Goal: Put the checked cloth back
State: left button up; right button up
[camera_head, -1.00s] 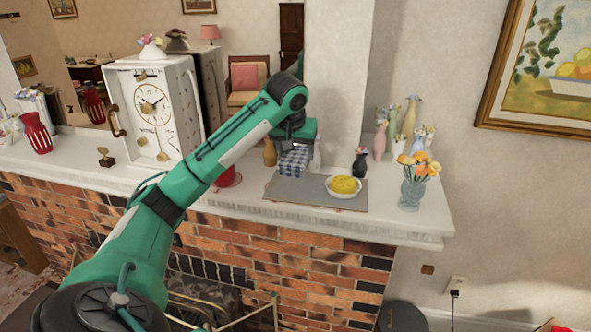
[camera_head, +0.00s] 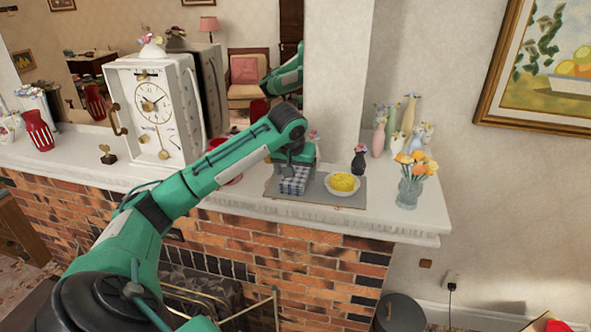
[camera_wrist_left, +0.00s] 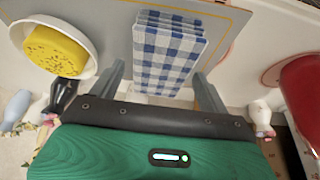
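The blue-and-white checked cloth (camera_head: 294,179) is a folded stack on the left part of the grey mat (camera_head: 315,197) on the mantelpiece. It also shows in the left wrist view (camera_wrist_left: 168,52), overlapping the mat. My left gripper (camera_head: 297,160) is just behind and above it in the head view. In the left wrist view the fingers (camera_wrist_left: 158,72) are spread, one on each side of the cloth's near end, with a visible gap beside the left finger. Contact at the right finger is unclear. My right gripper is out of view.
A dark small vase (camera_head: 359,161) and a flower vase (camera_head: 410,187) stand farther right. The white clock (camera_head: 153,115) stands left of my arm. A mirror is behind.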

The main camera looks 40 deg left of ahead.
pick_arm(q)
jog(key=shift+r, duration=0.1)
jog(key=shift+s+r+b, duration=0.1)
jog(key=shift+r+b, duration=0.15)
jog(key=shift+b, duration=0.05)
jog(key=b+v, duration=0.3)
jog(key=v, duration=0.8)
jog(key=shift+r, duration=0.2)
jog(key=shift+s+f, duration=0.1)
jog(key=shift+s, duration=0.05)
